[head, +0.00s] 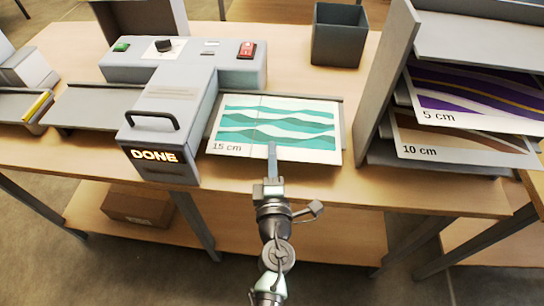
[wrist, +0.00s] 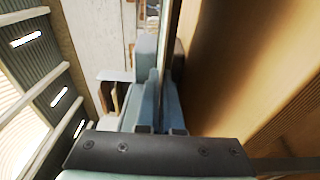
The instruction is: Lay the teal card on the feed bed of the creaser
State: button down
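The teal card (head: 275,128) has wavy teal bands and the label "15 cm". It lies flat over the grey tray (head: 342,103) at the right side of the grey machine (head: 170,115); I cannot tell whether it touches the tray. My gripper (head: 272,150) is at the card's front edge. In the wrist view my gripper's fingers (wrist: 160,100) are close together, with a thin dark edge between them, apparently the card. The machine shows a lit "DONE" sign (head: 154,156). No label tells me which machine is the creaser.
Another grey bed (head: 90,107) extends left of the machine. A further device (head: 25,68) with a tray and a yellow piece (head: 38,106) is at the far left. A rack (head: 400,70) holding a purple card (head: 480,100) and a brown card (head: 455,140) stands right. A dark bin (head: 339,38) is behind.

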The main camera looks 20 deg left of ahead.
jog(key=shift+f, duration=0.15)
jog(key=c, duration=1.1)
grip_release()
jog(key=shift+s+r, duration=0.15)
jog(key=shift+r, duration=0.1)
jog(key=v, duration=1.1)
jog(key=shift+s+d, duration=0.2)
jog(key=shift+s, duration=0.15)
